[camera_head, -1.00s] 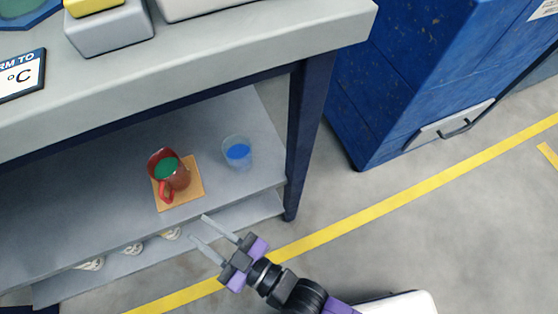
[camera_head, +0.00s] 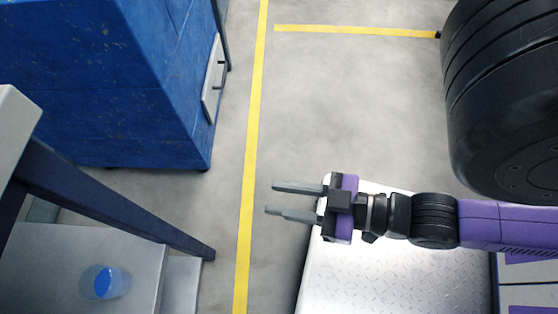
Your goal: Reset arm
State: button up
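My gripper (camera_head: 283,200) is at the middle of the head view, over the grey floor and the edge of my own base. Its two grey fingers are parallel, point left and have a clear gap with nothing between them. My purple and black arm runs from the gripper to the right edge. The gripper is well apart from the workbench and touches nothing that I can see.
A clear cup with blue contents (camera_head: 104,282) stands on the bench's lower shelf (camera_head: 50,250) at the lower left. A dark bench leg (camera_head: 120,210) slants nearby. A blue cabinet (camera_head: 110,80) stands upper left. The floor (camera_head: 340,100) with yellow lines (camera_head: 252,130) is clear.

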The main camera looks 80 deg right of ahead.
jog(key=shift+s+r, duration=0.1)
jog(key=shift+r, duration=0.05)
notch_tip(320, 180, up, 33)
jog(key=p, duration=3.2)
jog(key=shift+f+p, duration=0.2)
jog(key=shift+p, duration=0.2)
